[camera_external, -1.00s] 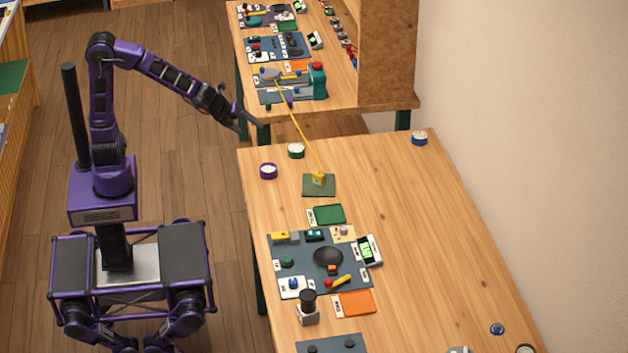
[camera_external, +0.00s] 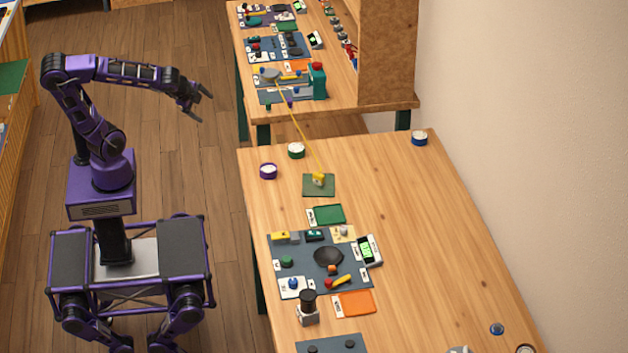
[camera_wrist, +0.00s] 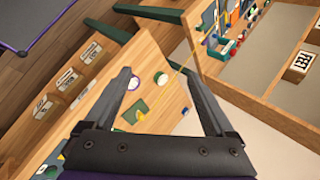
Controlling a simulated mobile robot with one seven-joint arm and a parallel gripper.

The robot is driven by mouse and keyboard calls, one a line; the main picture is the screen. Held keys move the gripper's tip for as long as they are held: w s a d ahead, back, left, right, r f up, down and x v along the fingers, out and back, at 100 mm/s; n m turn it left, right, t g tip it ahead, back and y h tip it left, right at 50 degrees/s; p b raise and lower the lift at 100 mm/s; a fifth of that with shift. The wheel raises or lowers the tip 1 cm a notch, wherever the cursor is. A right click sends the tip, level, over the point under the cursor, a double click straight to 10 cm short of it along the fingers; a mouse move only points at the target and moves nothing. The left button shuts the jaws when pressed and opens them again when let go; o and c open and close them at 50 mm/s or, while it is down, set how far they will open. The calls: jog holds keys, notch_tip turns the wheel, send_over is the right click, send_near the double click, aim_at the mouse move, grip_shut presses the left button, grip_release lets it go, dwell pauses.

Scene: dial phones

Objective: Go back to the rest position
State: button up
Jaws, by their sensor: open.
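My gripper (camera_external: 203,104) is open and empty in the external view. It hangs over the floor to the left of the tables, at the end of my raised, bent arm. In the wrist view the two fingers of my gripper (camera_wrist: 163,92) are spread wide, with nothing between them close by. The near table lies well beyond the fingertips there.
The near table (camera_external: 420,230) holds a yellow block (camera_external: 319,180) on a green mat, with a yellow cord running to the far table (camera_external: 335,95). A purple-rimmed bowl (camera_external: 268,171) stands near its left edge. Wooden floor (camera_external: 215,190) lies free between me and the tables.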

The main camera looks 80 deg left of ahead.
jog(key=s+d+r+n+h+p, duration=0.1)
jog(key=s+d+r+n+h, duration=0.2)
jog(key=s+d+n+h, duration=0.2)
jog(key=shift+s+d+r+n+h, duration=0.15)
jog(key=shift+s+n+h, duration=0.35)
jog(key=shift+s+n, duration=1.1)
jog(key=shift+s, duration=0.1)
